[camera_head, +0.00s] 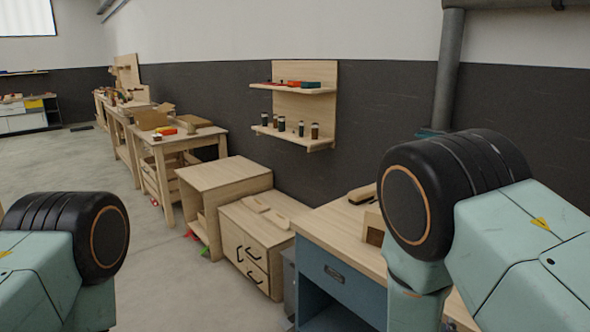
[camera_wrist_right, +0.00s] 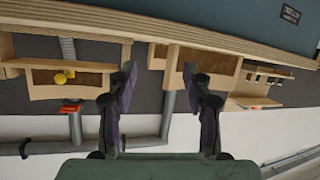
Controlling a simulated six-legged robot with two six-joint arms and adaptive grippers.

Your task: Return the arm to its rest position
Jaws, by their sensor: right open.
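My right gripper (camera_wrist_right: 163,85) shows in the right wrist view with its two dark fingers spread apart. Nothing is between the fingers, and a wooden box form (camera_wrist_right: 190,55) and a grey pipe show behind them. In the head view my right arm stands at the right, in front of the workbench (camera_head: 345,235), and its gripper is not visible there. My left arm shows at the lower left of the head view, and its gripper is out of the picture.
A blue-fronted workbench is at the right, partly behind my right arm. A low drawer cabinet (camera_head: 250,262) and an open wooden cabinet (camera_head: 225,175) stand beside it. A wall shelf (camera_head: 305,140) holds small jars. The floor (camera_head: 150,270) at the left is clear.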

